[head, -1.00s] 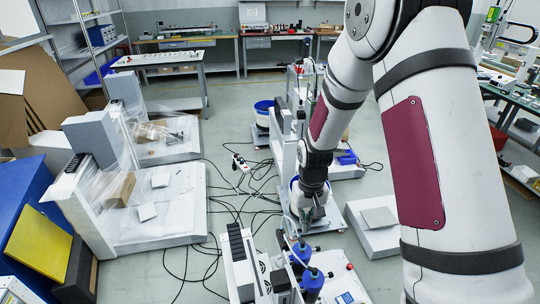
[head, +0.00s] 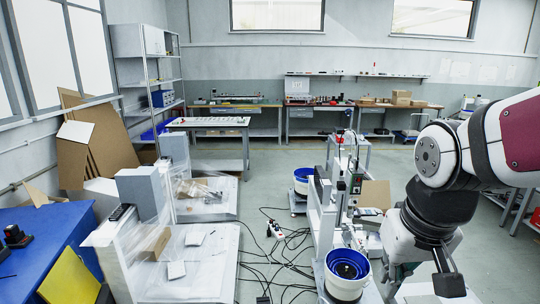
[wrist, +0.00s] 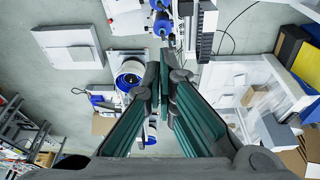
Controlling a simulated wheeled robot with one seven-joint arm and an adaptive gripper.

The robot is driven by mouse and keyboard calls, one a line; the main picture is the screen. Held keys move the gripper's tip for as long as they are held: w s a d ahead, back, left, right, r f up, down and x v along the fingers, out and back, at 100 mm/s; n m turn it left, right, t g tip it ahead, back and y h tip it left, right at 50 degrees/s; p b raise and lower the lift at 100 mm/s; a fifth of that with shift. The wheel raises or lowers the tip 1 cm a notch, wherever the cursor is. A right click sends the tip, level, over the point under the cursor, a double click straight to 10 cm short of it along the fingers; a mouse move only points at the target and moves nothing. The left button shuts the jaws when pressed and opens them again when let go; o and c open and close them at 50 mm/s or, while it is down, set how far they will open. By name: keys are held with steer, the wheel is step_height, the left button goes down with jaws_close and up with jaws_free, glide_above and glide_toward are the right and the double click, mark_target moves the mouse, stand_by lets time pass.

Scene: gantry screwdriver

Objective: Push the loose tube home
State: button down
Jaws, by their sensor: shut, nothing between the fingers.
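The gantry screwdriver machine (head: 322,222) stands right of centre in the head view, with a green-marked screwdriver unit (head: 355,186) on its upright. A blue bowl feeder (head: 347,266) stands at its front. I cannot make out the loose tube or its socket in either view. My gripper (wrist: 163,88) is shut and empty in the wrist view. Its dark green fingers hide part of the scene behind them. In the head view my arm hangs at the right, apart from the screwdriver unit. The wrist view also shows a bowl feeder (wrist: 130,73) left of my fingertips.
Another blue bowl feeder (head: 302,180) stands farther back. Black cables and a power strip (head: 275,229) lie on the floor left of the machine. White fixtures with clear covers (head: 205,262) stand left. Blue cylinders (wrist: 162,23) show beyond my fingers.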

steer(key=s+r+t, duration=0.1)
steer(key=s+r, duration=0.2)
steer(key=s, duration=0.7)
steer(key=shift+s+r, duration=0.25)
steer(key=c, duration=2.3)
jaws_free()
